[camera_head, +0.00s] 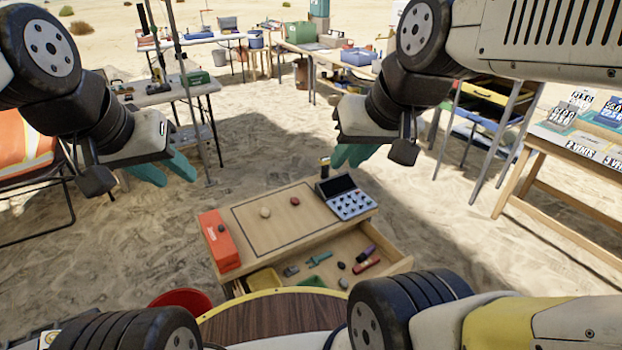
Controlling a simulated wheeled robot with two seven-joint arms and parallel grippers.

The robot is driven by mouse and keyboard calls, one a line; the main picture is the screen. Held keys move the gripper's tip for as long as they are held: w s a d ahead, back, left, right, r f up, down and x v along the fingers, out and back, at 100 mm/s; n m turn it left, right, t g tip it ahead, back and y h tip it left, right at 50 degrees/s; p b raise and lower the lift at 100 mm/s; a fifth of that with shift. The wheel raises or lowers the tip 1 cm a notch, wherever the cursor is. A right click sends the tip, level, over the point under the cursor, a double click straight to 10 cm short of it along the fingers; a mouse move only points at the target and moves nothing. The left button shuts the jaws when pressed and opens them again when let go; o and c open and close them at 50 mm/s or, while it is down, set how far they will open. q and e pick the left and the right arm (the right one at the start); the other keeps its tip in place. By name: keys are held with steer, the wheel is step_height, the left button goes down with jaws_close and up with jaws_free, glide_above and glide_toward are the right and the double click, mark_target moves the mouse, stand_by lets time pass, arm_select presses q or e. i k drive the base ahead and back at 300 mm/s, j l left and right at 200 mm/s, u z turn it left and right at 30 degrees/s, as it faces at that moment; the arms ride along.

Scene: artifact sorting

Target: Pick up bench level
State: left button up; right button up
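A small wooden table (248,238) with an open front drawer (325,283) stands before me. In the drawer lie a red bar-shaped item (366,266), a dark purple item (366,252), a green tool (319,259) and a grey item (291,270). I cannot tell for certain which is the bench level; the red bar has its shape. My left gripper (165,170) is open and empty, held high, left of the table. My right gripper (354,155) seems open and empty, above and beyond the table's back right corner.
On the tabletop are an orange box (219,241), a pale round piece (265,212), a red piece (295,201), a case of small items (350,203) and a dark cylinder (325,167). A red bucket (182,299) stands left of the drawer. Sand around is mostly clear; other tables stand farther back.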

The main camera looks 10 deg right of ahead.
mark_target(364, 266)
steer(key=k+z, duration=0.25)
steer(key=z, duration=0.15)
steer(key=k+z, duration=0.25)
steer(key=z, duration=0.15)
